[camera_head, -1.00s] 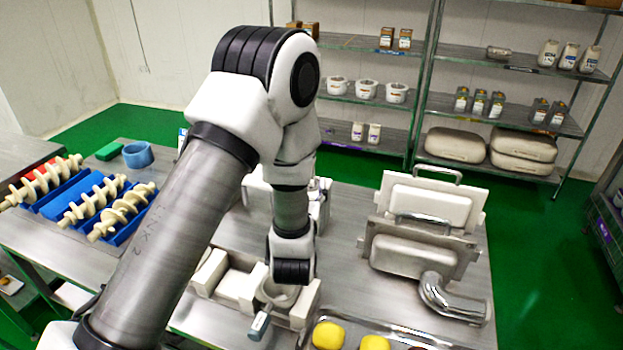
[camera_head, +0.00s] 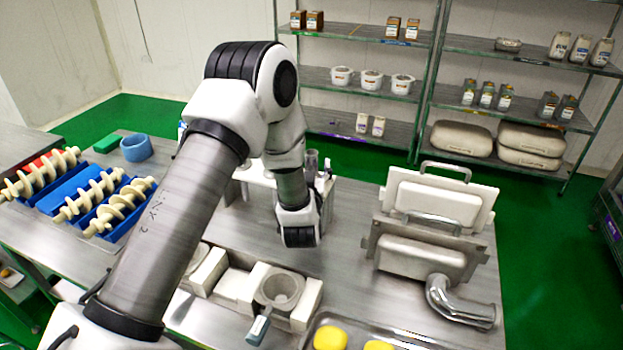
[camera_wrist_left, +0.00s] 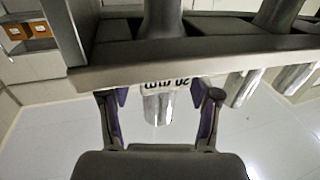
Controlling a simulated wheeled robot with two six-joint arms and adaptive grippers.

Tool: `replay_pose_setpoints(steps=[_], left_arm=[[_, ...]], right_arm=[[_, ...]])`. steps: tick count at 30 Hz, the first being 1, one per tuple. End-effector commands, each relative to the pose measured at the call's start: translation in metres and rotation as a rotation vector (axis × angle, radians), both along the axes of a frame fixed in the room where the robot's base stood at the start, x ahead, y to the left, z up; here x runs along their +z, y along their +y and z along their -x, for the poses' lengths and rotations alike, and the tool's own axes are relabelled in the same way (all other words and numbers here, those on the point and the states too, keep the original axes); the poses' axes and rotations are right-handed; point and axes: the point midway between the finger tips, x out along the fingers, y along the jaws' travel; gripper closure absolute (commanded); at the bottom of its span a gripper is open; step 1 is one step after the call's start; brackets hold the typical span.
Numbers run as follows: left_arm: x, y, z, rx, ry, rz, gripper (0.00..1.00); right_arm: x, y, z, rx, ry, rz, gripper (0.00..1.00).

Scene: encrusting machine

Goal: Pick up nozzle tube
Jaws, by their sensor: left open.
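In the left wrist view a shiny metal nozzle tube (camera_wrist_left: 157,107) hangs below the edge of a dark grey rack (camera_wrist_left: 180,68), beside a label reading 20 mm. More shiny tubes (camera_wrist_left: 240,86) are to its right. My left gripper (camera_wrist_left: 160,98) is open, with one finger on each side of the labelled tube; I cannot tell whether they touch it. In the head view my left wrist (camera_head: 298,235) is in front of a white stand (camera_head: 328,205) holding small upright parts (camera_head: 312,160). The left fingers are hidden there. My right gripper is not in view.
A grey cup (camera_head: 280,288) sits in white blocks (camera_head: 212,270) at the front. Metal covers (camera_head: 425,255) and a bent pipe (camera_head: 462,308) stand to the right. A tray with yellow pieces (camera_head: 330,338) is at the front edge. Cream screws (camera_head: 95,198) lie in blue holders at left.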

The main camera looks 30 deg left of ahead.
Motion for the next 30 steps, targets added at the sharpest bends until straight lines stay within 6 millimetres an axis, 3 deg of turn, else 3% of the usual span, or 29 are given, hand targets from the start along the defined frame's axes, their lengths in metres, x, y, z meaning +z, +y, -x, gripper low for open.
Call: replay_pose_setpoints(steps=[1,2,6,7,22,26,30], left_arm=[[0.000,0.000,0.000,0.000,0.000,0.000,0.38],[0.000,0.000,0.000,0.000,-0.001,0.000,0.45],[0.000,0.000,0.000,0.000,-0.001,0.000,0.94],[0.000,0.000,0.000,0.000,-0.001,0.000,1.00],[0.007,0.000,0.000,0.000,-0.002,0.000,1.00],[0.024,0.000,0.000,0.000,-0.005,0.002,1.00],[0.055,0.000,0.000,0.000,-0.009,0.001,1.00]], right_arm=[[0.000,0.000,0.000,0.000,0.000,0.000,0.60],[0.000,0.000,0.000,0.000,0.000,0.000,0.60],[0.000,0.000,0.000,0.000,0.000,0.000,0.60],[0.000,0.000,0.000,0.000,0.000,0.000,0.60],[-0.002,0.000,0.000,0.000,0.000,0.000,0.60],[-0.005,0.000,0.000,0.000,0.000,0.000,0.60],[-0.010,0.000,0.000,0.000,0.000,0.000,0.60]])
